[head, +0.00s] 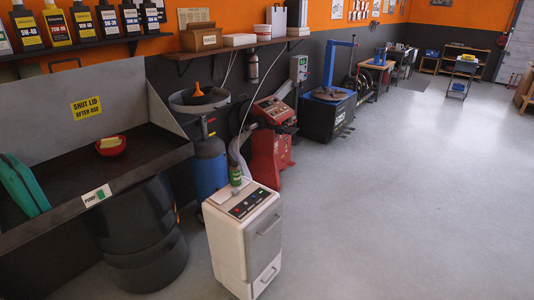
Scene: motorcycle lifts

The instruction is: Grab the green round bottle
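A small green bottle (235,175) shows in the head view, left of the middle. It appears upright at the back edge of the top of a white wheeled cabinet (232,238). A grey hose passes right beside or behind it, and I cannot tell whether they touch. Neither of my grippers is in view.
A dark wash basin (147,172) on a black drum (140,235) is at the left, holding a red bowl (110,147) and a teal object (22,183). A blue drain tank (209,165) and red machine (270,155) stand behind the cabinet. The floor to the right is clear.

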